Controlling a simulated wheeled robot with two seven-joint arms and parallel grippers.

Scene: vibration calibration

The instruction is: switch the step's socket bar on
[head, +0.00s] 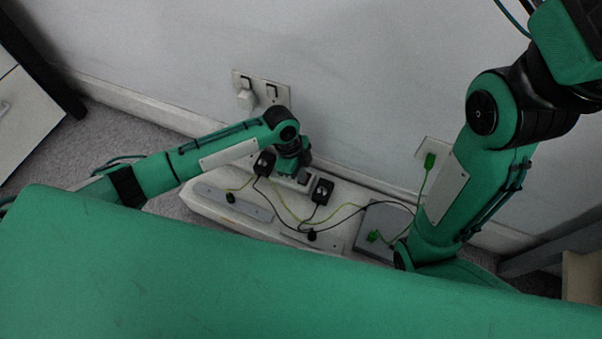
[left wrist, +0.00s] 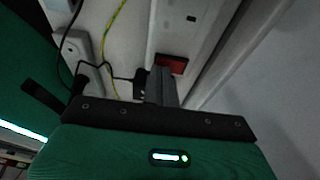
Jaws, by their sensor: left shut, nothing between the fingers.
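The white step (head: 205,205) lies on the floor along the wall. Its socket bar (head: 303,182) is partly hidden by my left gripper (head: 291,168) in the head view. In the left wrist view the socket bar (left wrist: 188,28) is pale with a dark socket opening. A dull red rocker switch (left wrist: 172,64) sits at its near end. My left gripper (left wrist: 162,88) is shut and empty, its fingertips just below the switch in the picture. I cannot tell whether they touch it or which way the rocker is tilted. My right gripper is out of view.
Black adapters (head: 322,191) and thin black and yellow-green cables lie across the step. A grey plate (head: 380,222) with a green plug (head: 374,236) is at its right. A wall socket (head: 271,92) is behind my left arm.

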